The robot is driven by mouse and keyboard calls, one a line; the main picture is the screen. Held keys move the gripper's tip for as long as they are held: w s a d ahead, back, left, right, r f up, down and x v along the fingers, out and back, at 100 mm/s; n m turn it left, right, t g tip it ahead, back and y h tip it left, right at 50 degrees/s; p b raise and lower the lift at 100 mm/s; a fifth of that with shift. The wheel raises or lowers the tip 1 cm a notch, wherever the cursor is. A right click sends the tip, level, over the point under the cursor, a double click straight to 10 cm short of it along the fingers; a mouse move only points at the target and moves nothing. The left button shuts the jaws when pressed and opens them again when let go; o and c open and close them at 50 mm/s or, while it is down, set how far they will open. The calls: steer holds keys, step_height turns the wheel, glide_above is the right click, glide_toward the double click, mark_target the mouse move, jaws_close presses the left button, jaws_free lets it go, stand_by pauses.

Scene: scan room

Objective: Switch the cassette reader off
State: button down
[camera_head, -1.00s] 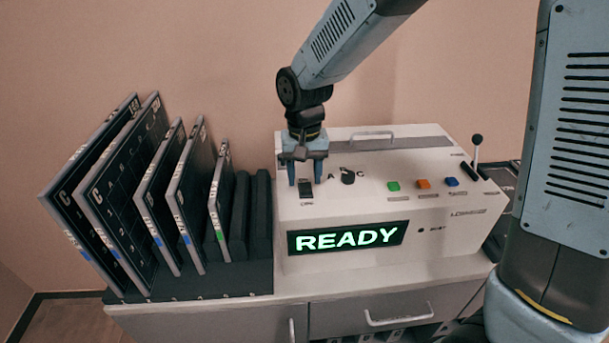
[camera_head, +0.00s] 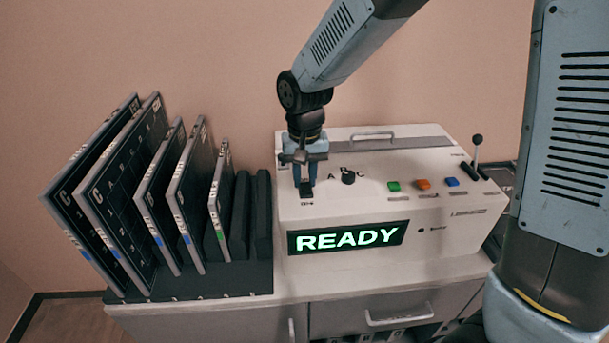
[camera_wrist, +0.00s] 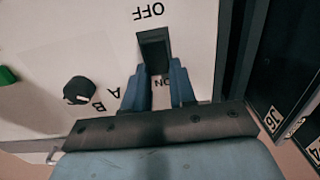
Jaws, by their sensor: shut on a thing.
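The white cassette reader (camera_head: 440,225) stands on the cabinet, its front display (camera_head: 346,237) lit green with READY. Its black power switch (camera_head: 306,188) is at the left of the top face. My gripper (camera_head: 306,181) points down at this switch. In the wrist view the switch (camera_wrist: 154,47) lies between OFF and ON labels. The fingertips (camera_wrist: 158,70) close on the sides of its ON end; the ON label shows between the fingers. The fingers partly hide the switch in the head view, and its tilt is hard to tell.
A black selector knob (camera_head: 348,177) marked A, B, C sits just right of the switch. Green, orange and blue buttons (camera_head: 452,182) and a ball-topped lever (camera_head: 477,145) are further right. A rack of upright cassettes (camera_head: 150,195) stands close on the left.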

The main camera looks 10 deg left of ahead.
steer(key=shift+s, duration=0.1)
steer(key=shift+s+d+r+t+y, duration=0.1)
steer(key=shift+s+d+t+y, duration=0.1)
steer(key=shift+t, duration=0.8)
steer(key=shift+s+d+r+t+y, duration=0.1)
steer(key=shift+s+t+y, duration=0.1)
steer(key=shift+t, duration=0.8)
steer(key=shift+a, duration=0.1)
steer(key=c, duration=0.9)
jaws_free()
steer(key=shift+s, duration=0.1)
steer(key=shift+r, duration=0.1)
steer(key=v, duration=1.3)
steer(key=shift+s+r, duration=0.15)
steer(key=shift+s, duration=0.2)
